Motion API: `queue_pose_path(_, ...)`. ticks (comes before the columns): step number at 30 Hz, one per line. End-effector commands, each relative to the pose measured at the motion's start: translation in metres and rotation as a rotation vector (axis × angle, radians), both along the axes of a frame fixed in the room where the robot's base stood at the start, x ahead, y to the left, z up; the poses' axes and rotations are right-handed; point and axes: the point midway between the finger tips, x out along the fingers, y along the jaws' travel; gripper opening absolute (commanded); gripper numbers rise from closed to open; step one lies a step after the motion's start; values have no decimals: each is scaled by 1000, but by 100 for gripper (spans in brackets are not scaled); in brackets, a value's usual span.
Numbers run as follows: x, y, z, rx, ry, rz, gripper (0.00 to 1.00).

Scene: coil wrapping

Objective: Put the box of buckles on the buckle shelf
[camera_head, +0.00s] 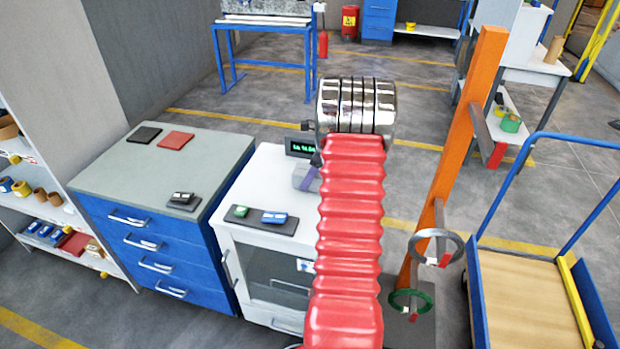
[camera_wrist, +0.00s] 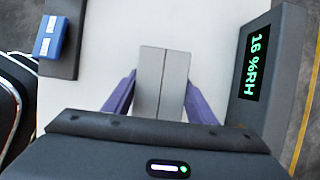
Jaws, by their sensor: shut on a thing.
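In the wrist view, a small grey box (camera_wrist: 151,75) with a seam down its middle sits between the purple fingers of my gripper (camera_wrist: 162,82), which is shut on it. It may be the box of buckles; no label shows. In the head view, my red arm hides most of the gripper (camera_head: 310,180); a purple finger and part of the grey box (camera_head: 299,173) show over the white cabinet top (camera_head: 262,190). A shelf unit (camera_head: 40,211) with several small goods stands at the left edge; I cannot tell which board is the buckle shelf.
A dark display (camera_wrist: 262,62) reading 16 %RH stands close right of the box. A dark tray (camera_head: 262,220) with green and blue items lies on the white top. A blue drawer cabinet (camera_head: 150,235) stands left, an orange post (camera_head: 455,150) and trolley (camera_head: 530,310) right.

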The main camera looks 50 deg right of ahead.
Motion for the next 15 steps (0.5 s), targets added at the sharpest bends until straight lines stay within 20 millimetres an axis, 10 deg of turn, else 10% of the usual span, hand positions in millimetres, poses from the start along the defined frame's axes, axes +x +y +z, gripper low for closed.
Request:
queue_pose_path(14, 0, 0, -13, -1, 0, 0, 15)
queue_pose_path(15, 0, 0, -14, 0, 1, 0, 52)
